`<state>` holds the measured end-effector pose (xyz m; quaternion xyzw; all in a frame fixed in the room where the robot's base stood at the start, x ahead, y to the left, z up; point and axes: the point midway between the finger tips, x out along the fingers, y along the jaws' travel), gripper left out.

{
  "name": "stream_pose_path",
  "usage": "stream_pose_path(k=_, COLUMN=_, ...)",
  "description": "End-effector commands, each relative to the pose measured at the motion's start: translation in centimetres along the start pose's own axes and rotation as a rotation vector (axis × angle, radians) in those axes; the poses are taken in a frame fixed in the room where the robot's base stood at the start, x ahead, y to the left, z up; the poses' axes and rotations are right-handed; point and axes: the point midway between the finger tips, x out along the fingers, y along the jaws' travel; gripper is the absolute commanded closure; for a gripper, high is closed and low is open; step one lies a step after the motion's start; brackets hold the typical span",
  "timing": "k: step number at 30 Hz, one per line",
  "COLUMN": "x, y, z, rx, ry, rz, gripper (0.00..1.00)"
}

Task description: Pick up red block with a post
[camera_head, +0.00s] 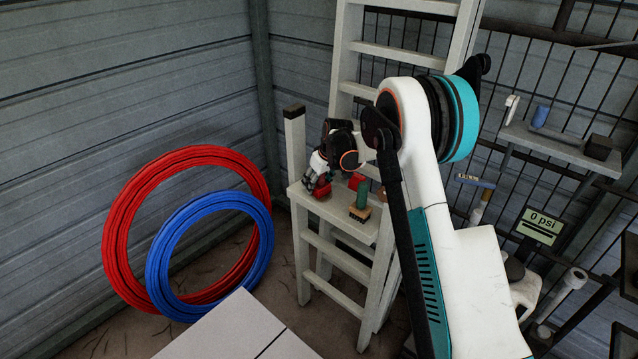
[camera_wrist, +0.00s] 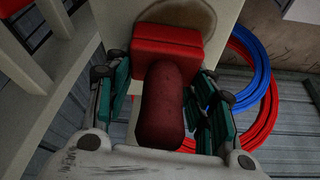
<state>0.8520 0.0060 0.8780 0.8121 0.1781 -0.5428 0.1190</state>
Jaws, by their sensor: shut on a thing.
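The red block with a post (camera_wrist: 165,50) is in the wrist view, its brighter red base at the top and its rounded dark red post (camera_wrist: 162,105) pointing toward the camera. My gripper (camera_wrist: 163,92) has its teal-padded fingers on both sides of the post, shut on it. In the head view my gripper (camera_head: 318,178) is over the left side of the ladder's top step (camera_head: 338,207), with the red block (camera_head: 322,191) just below the fingers. Whether the block still touches the step cannot be told.
Close to the right on the step are another red piece (camera_head: 356,180) and a green cylinder (camera_head: 363,193) by a tan block (camera_head: 359,213). A raised ladder post (camera_head: 295,140) stands behind left. Red (camera_head: 118,220) and blue (camera_head: 158,262) hose coils lean against the wall.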

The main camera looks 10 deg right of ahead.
Motion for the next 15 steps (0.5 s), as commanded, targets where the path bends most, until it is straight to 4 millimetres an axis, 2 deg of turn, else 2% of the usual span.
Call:
stream_pose_path(k=8, x=-1.3, y=0.0, z=-0.6, rx=0.0, ry=0.0, rz=0.0, gripper=0.83)
stream_pose_path(k=11, x=-2.7, y=0.0, z=-1.1, rx=0.0, ry=0.0, rz=0.0, gripper=0.83)
stream_pose_path(k=15, x=-5.5, y=0.0, z=-2.2, rx=0.0, ry=0.0, rz=0.0, gripper=0.83)
